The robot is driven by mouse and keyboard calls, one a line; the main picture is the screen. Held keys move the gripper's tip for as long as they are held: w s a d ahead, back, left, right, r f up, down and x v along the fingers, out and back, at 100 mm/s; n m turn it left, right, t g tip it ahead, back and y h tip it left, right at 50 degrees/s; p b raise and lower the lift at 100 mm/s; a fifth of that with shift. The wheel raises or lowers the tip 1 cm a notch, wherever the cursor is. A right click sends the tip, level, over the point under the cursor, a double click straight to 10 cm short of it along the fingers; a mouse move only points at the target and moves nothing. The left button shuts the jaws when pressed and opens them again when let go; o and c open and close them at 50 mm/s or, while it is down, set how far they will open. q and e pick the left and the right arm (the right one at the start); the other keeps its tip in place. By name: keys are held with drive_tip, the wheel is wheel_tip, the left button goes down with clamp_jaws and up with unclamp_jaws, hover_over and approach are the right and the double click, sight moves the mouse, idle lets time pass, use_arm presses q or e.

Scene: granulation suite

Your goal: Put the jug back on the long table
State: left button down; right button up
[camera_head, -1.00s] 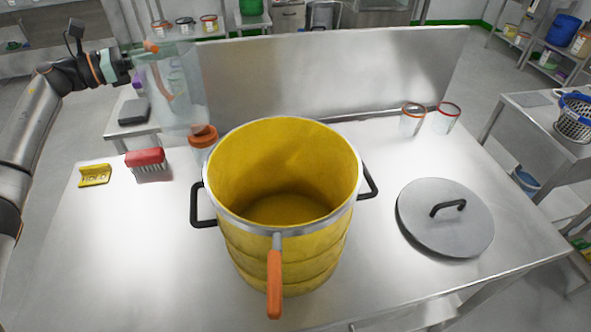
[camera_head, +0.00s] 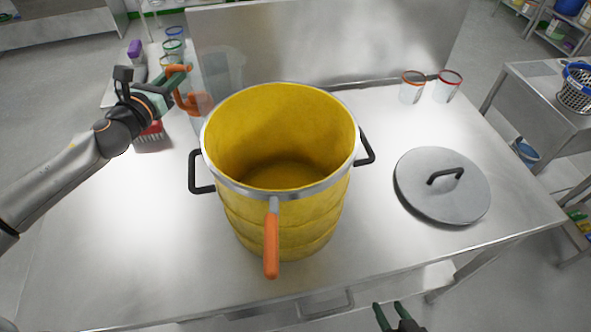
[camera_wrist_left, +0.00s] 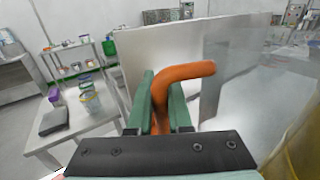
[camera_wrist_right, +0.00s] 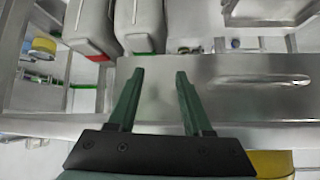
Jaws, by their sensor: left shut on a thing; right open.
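The clear jug (camera_head: 232,68) with an orange handle is at the back left of the long steel table (camera_head: 110,235), behind the yellow pot. Its see-through wall also shows in the left wrist view (camera_wrist_left: 245,80). My left gripper (camera_head: 178,92) is shut on the jug's orange handle (camera_wrist_left: 172,88). The pot hides the jug's lower part, so I cannot tell whether its base touches the table. My right gripper (camera_head: 393,312) is open and empty in front of the table's front edge; its spread fingers show in the right wrist view (camera_wrist_right: 155,90).
The large yellow pot (camera_head: 290,215) with black side handles and an orange-gripped handle stands mid-table. A round steel lid (camera_head: 440,195) lies at right. Two clear jars (camera_head: 411,88) stand at the back right. A red brush (camera_head: 152,133) lies beneath my left arm. The front left is bare.

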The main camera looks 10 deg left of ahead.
use_arm(q)
drive_tip(key=s+a+f+n+y, duration=0.2)
drive_tip(key=s+f+n+y, duration=0.3)
drive_tip(key=s, duration=0.3)
wheel_tip(320, 180, down, 10)
drive_tip(key=m+y+b, duration=0.1)
drive_tip(key=b, duration=0.2)
drive_tip(key=shift+w+r+b, duration=0.25)
drive_tip(key=shift+w+b, duration=0.05)
drive_tip(key=shift+a+f, duration=0.1)
drive_tip(key=shift+f, duration=0.15)
drive_tip(key=c, duration=0.8)
unclamp_jaws()
drive_tip(key=shift+c, duration=0.2)
drive_tip(key=s+d+b, duration=0.2)
drive_tip(key=s, duration=1)
drive_tip(key=shift+r, duration=0.2)
